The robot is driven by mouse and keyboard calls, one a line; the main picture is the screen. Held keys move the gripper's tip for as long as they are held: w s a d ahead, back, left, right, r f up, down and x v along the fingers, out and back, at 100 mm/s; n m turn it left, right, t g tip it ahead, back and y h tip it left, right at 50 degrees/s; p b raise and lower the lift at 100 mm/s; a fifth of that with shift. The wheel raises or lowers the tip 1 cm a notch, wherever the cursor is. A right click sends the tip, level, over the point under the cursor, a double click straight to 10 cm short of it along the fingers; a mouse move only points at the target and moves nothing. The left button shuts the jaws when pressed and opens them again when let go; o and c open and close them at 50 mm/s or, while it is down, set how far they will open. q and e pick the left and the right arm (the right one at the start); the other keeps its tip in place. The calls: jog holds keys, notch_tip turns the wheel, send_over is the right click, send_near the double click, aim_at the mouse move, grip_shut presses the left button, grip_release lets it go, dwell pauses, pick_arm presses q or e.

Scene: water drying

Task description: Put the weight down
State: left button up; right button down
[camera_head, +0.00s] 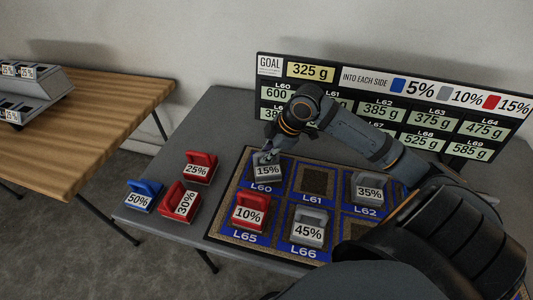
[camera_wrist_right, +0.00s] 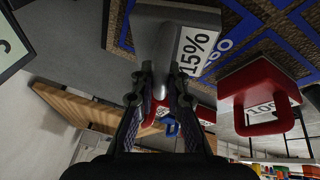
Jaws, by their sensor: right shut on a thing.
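The grey 15% weight (camera_head: 268,172) is at the L60 square of the mat, at the mat's back left. My right gripper (camera_head: 267,156) reaches over from the right and is shut on its handle from above. In the right wrist view, the fingers (camera_wrist_right: 160,75) close on the handle of the weight (camera_wrist_right: 160,28). I cannot tell whether its base touches the mat. The L61 square (camera_head: 315,181) is empty. My left gripper is not in view.
A red 10% weight (camera_head: 250,212) stands on L65, a grey 45% (camera_head: 309,229) on L66, a grey 35% (camera_head: 368,190) on L62. Red 25% (camera_head: 200,168), red 30% (camera_head: 181,199) and blue 50% (camera_head: 144,196) weights lie left of the mat. A goal board (camera_head: 390,105) stands behind.

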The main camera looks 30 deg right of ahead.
jog(key=c, duration=1.4)
grip_release()
jog(key=shift+o, duration=0.2)
jog(key=shift+s+d+r+p, duration=0.2)
jog(key=shift+r+p, duration=0.1)
jog(key=shift+r, duration=0.25)
jog(key=p+v, duration=0.3)
jog(key=shift+r+p, duration=0.3)
jog(key=shift+r, duration=0.15)
jog(key=p+v, duration=0.7)
jog(key=p, duration=0.8)
jog(key=shift+s, duration=0.2)
